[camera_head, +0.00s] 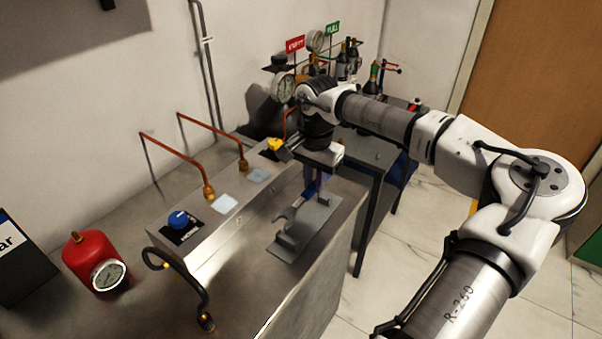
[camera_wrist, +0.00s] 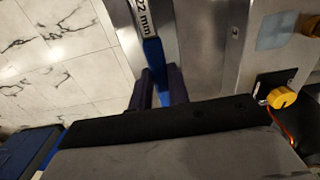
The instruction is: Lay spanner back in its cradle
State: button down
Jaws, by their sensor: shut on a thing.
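My gripper (camera_head: 314,186) is over the right part of the steel bench, pointing down, shut on the spanner. In the wrist view the spanner (camera_wrist: 144,20) shows a grey shank marked "22 mm" and a blue handle (camera_wrist: 153,58) between my two dark fingers (camera_wrist: 158,88). In the head view its grey open end (camera_head: 284,219) points to the lower left. The cradle (camera_head: 289,256), a grey plate with raised supports, is on the bench below it. I cannot tell whether the spanner touches the supports. The handle's far end is hidden by my gripper.
A raised steel box with a blue knob (camera_head: 179,220), a yellow knob (camera_head: 277,145) and copper pipes (camera_head: 172,150) stands left of the cradle. A red gauge vessel (camera_head: 92,262) is at far left. Gauges and bottles stand behind my arm. The bench front is clear.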

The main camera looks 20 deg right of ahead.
dwell(0.4)
jog(key=shift+f+b, duration=1.9)
jog(key=shift+f, duration=0.8)
jog(key=shift+f+b, duration=0.65)
jog(key=shift+f, duration=0.1)
jog(key=c, duration=1.3)
grip_release()
jog(key=shift+o, duration=0.2)
notch_tip(320, 180, up, 14)
jog(key=shift+f+b, duration=0.1)
jog(key=shift+b, duration=0.95)
